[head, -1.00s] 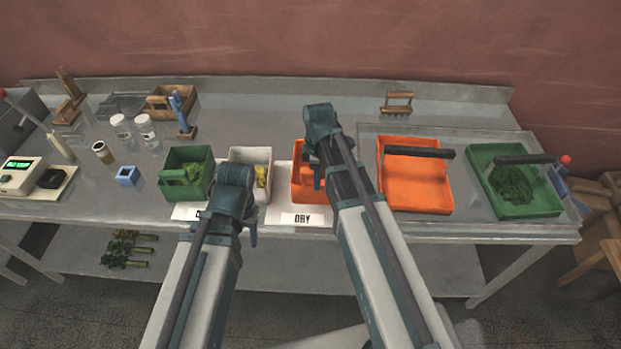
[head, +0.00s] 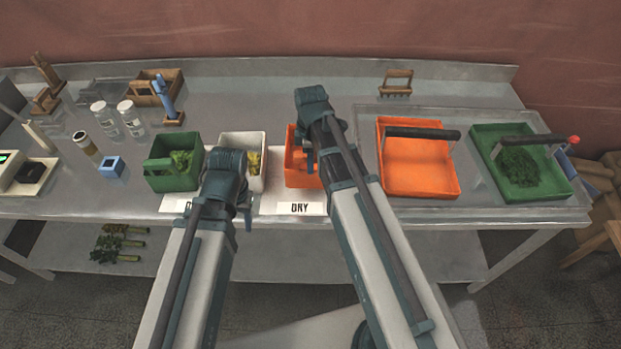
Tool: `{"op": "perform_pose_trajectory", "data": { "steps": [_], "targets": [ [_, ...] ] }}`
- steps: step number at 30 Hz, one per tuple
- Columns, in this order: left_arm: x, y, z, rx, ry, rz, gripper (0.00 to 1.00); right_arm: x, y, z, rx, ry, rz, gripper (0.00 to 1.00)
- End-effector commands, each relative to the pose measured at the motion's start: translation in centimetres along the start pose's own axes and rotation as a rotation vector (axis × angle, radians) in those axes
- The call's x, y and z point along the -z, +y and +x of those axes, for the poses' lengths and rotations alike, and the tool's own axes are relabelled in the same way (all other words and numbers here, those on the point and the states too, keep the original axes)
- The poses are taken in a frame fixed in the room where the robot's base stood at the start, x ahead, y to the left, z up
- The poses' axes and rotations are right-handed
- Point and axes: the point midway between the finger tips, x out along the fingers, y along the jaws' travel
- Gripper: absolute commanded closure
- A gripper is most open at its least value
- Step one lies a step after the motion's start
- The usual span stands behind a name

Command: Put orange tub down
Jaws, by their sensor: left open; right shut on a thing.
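The orange tub (head: 296,170) stands at the middle front of the table, on or just above the white mat marked DRY (head: 300,208). My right gripper (head: 309,160) is shut on it; the arm hides the tub's right part, and I cannot tell whether its base touches the mat. My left gripper (head: 247,215) is open and empty, in front of the white tub (head: 236,150). Its fingers are mostly hidden behind its own wrist. The green tub (head: 165,177) with green leaves stands to the left of the white tub.
A large orange tray (head: 425,183) and a green tray (head: 550,185) with leaves stand at right, each with a dark handle. The table's back middle is clear.

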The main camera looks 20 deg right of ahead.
Motion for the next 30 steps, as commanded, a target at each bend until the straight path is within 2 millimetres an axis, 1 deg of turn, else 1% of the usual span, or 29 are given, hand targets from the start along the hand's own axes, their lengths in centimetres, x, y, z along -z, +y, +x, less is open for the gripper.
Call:
{"op": "perform_pose_trajectory", "data": {
  "steps": [1,7,10,19,27,30],
  "targets": [
    [0.1,0.1,1.1,0.000,0.000,0.002,0.50,0.0,0.0,1.2,-0.001,0.000,0.000,1.00],
    [0.1,0.1,1.1,0.001,0.000,0.003,0.50,0.0,0.0,1.1,-0.001,0.000,0.000,1.00],
    [0.1,0.1,1.7,0.001,0.000,0.004,0.50,0.0,0.0,1.7,-0.001,0.000,0.000,1.00],
    [0.3,0.4,5.0,0.002,0.000,0.011,0.50,0.0,0.0,5.0,-0.001,0.000,0.000,1.00],
    [0.3,0.4,4.8,0.002,0.000,0.011,0.50,0.0,0.0,4.8,0.000,0.000,0.000,1.00],
    [0.3,0.5,5.0,0.002,0.000,0.011,0.50,0.0,0.0,5.1,0.000,0.000,0.000,1.00]
  ]
}}
